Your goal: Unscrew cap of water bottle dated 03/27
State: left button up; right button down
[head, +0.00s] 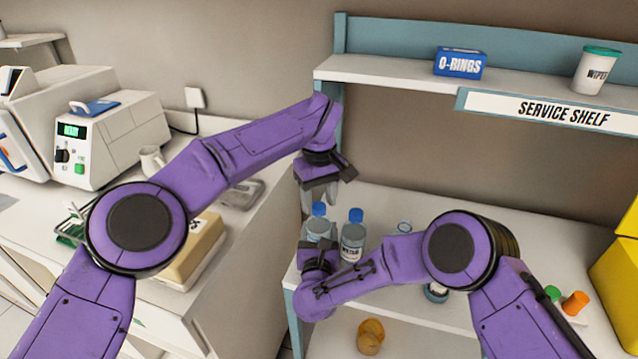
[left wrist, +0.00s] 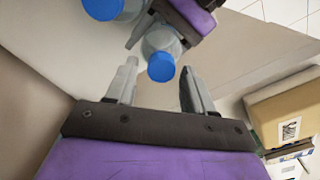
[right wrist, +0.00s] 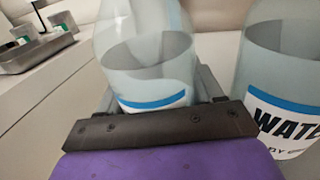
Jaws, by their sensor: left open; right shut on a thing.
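Two clear water bottles with blue caps stand side by side on the shelf unit's middle board. My right gripper (right wrist: 158,95) is shut on the left bottle (right wrist: 150,65), around its lower body; its blue cap (head: 319,209) shows in the head view. The other bottle (head: 353,240) stands just to the right, with a "WATER" label (right wrist: 285,125) in the right wrist view. No date is readable on either. My left gripper (head: 322,195) is open above the held bottle, pointing down. In the left wrist view the held bottle's cap (left wrist: 161,67) lies beyond and between the open fingertips.
An upper shelf (head: 400,76) holds an O-rings box (head: 460,63) and a wipes tub (head: 596,70). A blue-grey post (head: 340,35) stands close to my left gripper. Orange (head: 575,303) and green caps lie at the right. A counter with machines is at the left.

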pick_arm(q)
jog(key=shift+f, duration=0.25)
grip_shut()
jog(key=n, duration=0.5)
jog(key=shift+n, duration=0.4)
jog(key=n, duration=0.9)
jog(key=shift+s+a, duration=0.1)
pick_arm(e)
jog(key=shift+a, duration=0.1)
pick_arm(q)
jog(key=n, duration=0.9)
jog(key=shift+r, duration=0.1)
jog(key=n, duration=1.2)
jog(key=shift+n, duration=0.4)
jog(key=n, duration=1.2)
jog(key=shift+d, duration=0.2)
jog(key=n, duration=0.5)
jog(key=shift+r, duration=0.1)
